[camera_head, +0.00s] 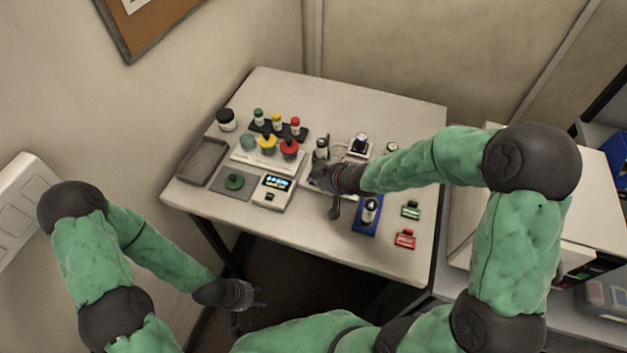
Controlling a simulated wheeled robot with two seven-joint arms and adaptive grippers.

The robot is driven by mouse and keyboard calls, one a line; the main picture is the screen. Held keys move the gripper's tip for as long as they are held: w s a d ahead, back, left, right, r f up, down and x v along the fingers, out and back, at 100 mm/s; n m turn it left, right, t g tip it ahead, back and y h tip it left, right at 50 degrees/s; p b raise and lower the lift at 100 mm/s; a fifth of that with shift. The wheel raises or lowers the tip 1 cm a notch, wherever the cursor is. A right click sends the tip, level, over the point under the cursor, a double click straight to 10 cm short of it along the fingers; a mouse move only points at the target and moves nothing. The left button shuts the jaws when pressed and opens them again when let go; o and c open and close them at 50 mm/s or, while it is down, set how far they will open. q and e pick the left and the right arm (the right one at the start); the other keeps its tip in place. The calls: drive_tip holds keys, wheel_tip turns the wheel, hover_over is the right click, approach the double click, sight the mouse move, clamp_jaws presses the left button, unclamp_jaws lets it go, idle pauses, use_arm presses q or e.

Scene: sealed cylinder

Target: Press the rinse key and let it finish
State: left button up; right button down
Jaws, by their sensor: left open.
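A small white device (270,197) with a lit display stands near the table's front edge. A small dark green spot shows below its display; I cannot read whether it is the rinse key.
Green, yellow and red capped bottles stand in a black rack (262,127) at the back left. A dark jar (226,120) and an empty grey tray (203,160) are at the left. A blue stand (366,222), a green item (411,210) and a red item (405,240) lie right.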

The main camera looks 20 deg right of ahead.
drive_tip(key=shift+f, duration=0.2)
drive_tip(key=shift+r, duration=0.15)
idle(0.4)
drive_tip(key=shift+r+p, duration=0.65)
wheel_tip(320, 180, up, 5)
drive_tip(key=p, duration=0.5)
idle(0.8)
